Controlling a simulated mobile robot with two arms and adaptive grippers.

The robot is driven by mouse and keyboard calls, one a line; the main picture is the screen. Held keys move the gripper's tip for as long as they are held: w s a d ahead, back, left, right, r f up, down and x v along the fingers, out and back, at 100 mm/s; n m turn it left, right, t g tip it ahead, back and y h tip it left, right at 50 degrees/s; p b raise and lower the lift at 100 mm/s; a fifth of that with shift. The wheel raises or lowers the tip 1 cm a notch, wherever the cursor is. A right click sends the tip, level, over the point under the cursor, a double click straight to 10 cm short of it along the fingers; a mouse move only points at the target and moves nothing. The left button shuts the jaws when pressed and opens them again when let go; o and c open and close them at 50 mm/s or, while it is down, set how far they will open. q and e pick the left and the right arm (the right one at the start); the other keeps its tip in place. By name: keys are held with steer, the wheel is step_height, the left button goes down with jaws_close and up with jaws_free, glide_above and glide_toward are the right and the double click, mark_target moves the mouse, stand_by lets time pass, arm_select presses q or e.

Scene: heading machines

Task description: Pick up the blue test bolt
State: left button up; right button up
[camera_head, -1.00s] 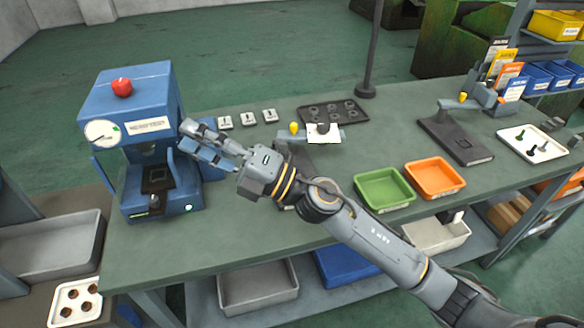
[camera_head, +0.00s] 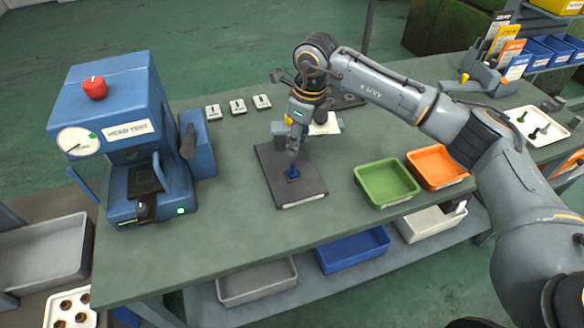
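The blue test bolt (camera_head: 292,173) is a small blue piece on the dark plate (camera_head: 276,186) in the middle of the workbench. My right gripper (camera_head: 293,156) points straight down at the bolt, with its fingertips just above or at its top. The fingers are small and overlap in this view, so I cannot tell whether they are open or touch the bolt. My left gripper is not in view.
The blue head-test machine (camera_head: 112,112) stands at the left. A green bin (camera_head: 386,184) and an orange bin (camera_head: 437,167) are to the right of the plate. A white tray with bolts (camera_head: 535,127) is at the far right. The bench front is clear.

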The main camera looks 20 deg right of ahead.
glide_above(293, 165)
steer(key=f, duration=0.4)
steer(key=shift+s+d+f+p, duration=0.15)
steer(key=shift+d+p, duration=0.05)
steer(key=shift+p, duration=0.2)
steer(key=shift+f, duration=0.25)
steer(key=f+p, duration=0.2)
steer(key=f, duration=0.1)
steer(key=shift+a+f, duration=0.2)
steer(key=shift+f, duration=0.1)
steer(key=shift+w+f, duration=0.3)
steer(key=shift+f, duration=0.25)
jaws_close()
